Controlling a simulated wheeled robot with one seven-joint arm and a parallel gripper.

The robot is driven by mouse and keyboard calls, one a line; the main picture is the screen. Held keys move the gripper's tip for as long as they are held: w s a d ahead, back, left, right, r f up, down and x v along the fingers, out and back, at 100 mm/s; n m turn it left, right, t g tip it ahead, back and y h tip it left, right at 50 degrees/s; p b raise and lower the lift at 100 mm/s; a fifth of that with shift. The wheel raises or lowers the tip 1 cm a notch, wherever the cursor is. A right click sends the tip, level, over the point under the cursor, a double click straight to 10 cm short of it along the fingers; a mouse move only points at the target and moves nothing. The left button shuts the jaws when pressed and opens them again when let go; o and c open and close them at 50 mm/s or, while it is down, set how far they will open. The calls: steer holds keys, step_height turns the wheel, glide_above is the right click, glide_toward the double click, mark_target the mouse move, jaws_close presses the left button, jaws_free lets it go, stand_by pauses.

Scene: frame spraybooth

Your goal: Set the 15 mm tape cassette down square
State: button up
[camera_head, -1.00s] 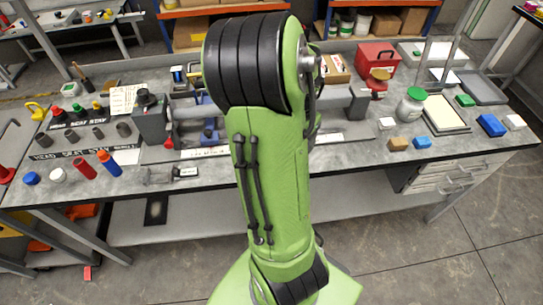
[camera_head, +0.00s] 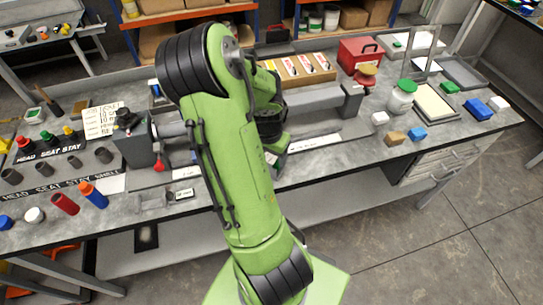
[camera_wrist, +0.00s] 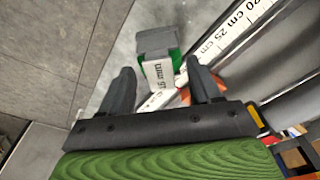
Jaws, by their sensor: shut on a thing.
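In the wrist view my gripper (camera_wrist: 162,76) has its two dark fingers on either side of a small block with a grey top, green sides and a white label (camera_wrist: 163,72), which I take as the 15 mm tape cassette (camera_wrist: 155,42). The label text is upside down and hard to read. The gripper is shut on the cassette, near the fingertips. Whether the cassette touches the surface below, I cannot tell. In the head view my arm mostly hides the gripper and the cassette.
A white scale strip (camera_wrist: 220,35) with centimetre marks runs beside the cassette, along metal rails. An orange thing (camera_wrist: 208,84) shows behind the right finger. On the bench stand a red box (camera_head: 360,54), a green-lidded jar (camera_head: 401,98), and tan (camera_head: 393,138) and blue (camera_head: 417,134) blocks.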

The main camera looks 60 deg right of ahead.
steer(key=shift+s+r, duration=0.1)
steer(key=shift+s, duration=0.05)
steer(key=o, duration=1.4)
